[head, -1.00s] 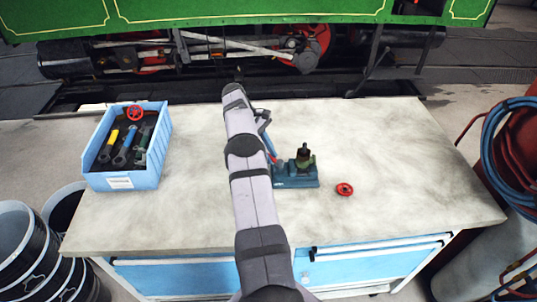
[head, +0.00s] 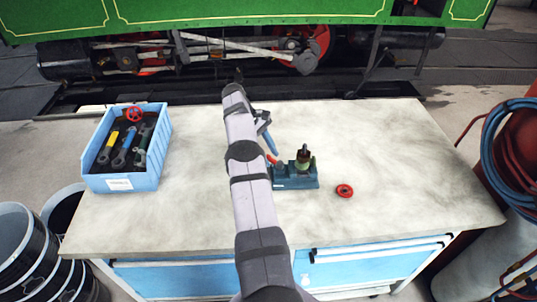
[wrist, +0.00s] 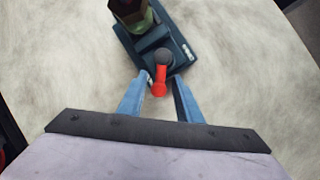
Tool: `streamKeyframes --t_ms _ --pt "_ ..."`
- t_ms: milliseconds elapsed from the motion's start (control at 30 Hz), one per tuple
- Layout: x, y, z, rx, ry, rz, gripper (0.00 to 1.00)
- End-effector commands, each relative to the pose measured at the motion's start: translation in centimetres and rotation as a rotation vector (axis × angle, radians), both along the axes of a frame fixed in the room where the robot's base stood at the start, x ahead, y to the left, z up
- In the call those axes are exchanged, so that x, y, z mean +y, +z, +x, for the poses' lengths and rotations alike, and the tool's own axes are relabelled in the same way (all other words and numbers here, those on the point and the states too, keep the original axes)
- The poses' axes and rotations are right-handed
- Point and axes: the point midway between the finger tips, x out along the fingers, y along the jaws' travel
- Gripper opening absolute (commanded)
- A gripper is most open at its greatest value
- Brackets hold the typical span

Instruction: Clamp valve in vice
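The vice (head: 295,181) is a dark blue block on the bench, right of my arm in the head view; its body also shows in the wrist view (wrist: 180,50). The valve (head: 303,158), green and brown with a dark top, stands upright at the vice; its lower part shows at the top of the wrist view (wrist: 133,14). I cannot tell how tightly the jaws hold it. The vice's red handle (wrist: 159,85) has a dark round end. My gripper (wrist: 162,82) is open, its blue fingers on either side of the handle with gaps visible.
A red handwheel (head: 345,190) lies right of the vice. A blue bin (head: 120,183) with tools and another red wheel stands at the bench's left. The bench top (head: 400,150) is otherwise clear. A green steam tram (head: 250,20) stands behind.

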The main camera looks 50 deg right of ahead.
Motion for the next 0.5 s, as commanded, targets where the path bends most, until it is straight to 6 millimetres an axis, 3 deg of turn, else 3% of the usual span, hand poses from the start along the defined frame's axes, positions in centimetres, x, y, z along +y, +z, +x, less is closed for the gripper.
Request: streamKeyframes --t_ms 267,500 --pt "-0.1 0.8 0.0 0.000 -0.001 -0.002 0.32" --pt "-0.1 4.2 0.0 0.000 -0.001 -0.002 0.32"
